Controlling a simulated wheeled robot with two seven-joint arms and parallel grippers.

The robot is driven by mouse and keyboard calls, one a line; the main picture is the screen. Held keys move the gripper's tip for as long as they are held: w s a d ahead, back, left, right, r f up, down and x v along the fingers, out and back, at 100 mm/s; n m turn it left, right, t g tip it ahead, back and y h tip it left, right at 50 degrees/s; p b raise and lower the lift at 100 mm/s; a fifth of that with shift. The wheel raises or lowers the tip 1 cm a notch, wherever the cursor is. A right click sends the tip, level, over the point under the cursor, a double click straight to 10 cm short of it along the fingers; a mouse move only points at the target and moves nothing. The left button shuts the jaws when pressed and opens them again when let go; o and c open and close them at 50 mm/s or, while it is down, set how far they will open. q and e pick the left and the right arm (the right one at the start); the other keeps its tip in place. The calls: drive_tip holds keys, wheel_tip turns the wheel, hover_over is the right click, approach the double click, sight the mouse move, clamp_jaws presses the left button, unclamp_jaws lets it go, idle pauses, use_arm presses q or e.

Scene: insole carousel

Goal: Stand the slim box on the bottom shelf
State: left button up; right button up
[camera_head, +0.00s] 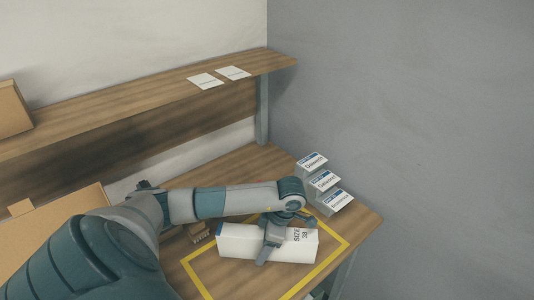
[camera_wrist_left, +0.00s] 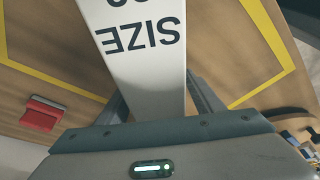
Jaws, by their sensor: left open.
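The slim box (camera_head: 240,240) is white with "SIZE 38" printed on it. It lies on the wooden table inside a yellow outlined rectangle. My left gripper (camera_head: 271,248) is over the box, its fingers straddling the box's sides. In the left wrist view the box (camera_wrist_left: 150,65) runs between the two fingers of the left gripper (camera_wrist_left: 160,100), with the jaws open. I cannot tell whether the fingers touch it. A wooden shelf (camera_head: 150,90) runs along the wall above the table. My right gripper is not in view.
Several labelled holders (camera_head: 325,182) stand at the table's right back edge. Two white cards (camera_head: 206,81) lie on the shelf. A cardboard box (camera_head: 62,222) is at the left. A small red-topped item (camera_wrist_left: 42,113) lies near the yellow line (camera_head: 335,252).

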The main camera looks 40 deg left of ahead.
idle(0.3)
use_arm(q)
drive_tip(key=c, duration=1.3)
